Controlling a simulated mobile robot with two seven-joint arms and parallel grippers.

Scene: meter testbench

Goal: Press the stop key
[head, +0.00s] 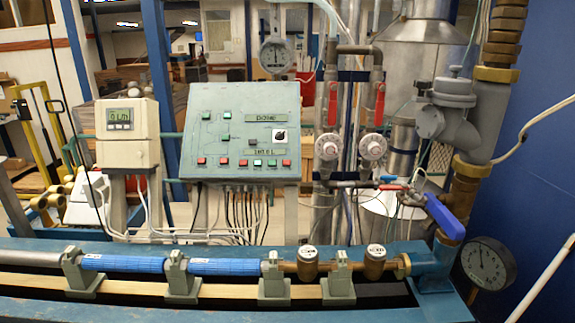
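A grey-green control panel (265,97) stands tilted on legs at the middle left of the head view. Along its lower edge runs a row of small square keys, among them a red key at the left end (201,161), a green key (257,162) and a red key at the right end (287,163). More green keys (227,115) sit higher up on a line diagram. The lettering is too small to tell which key is the stop key. Neither of my grippers is in view.
A blue bench with a meter pipe (120,263) in clamps runs across the front, below the panel. A beige box with a display (120,117) stands left of the panel. Pipes with red valve handles (380,102) and a blue lever (445,216) stand to the right.

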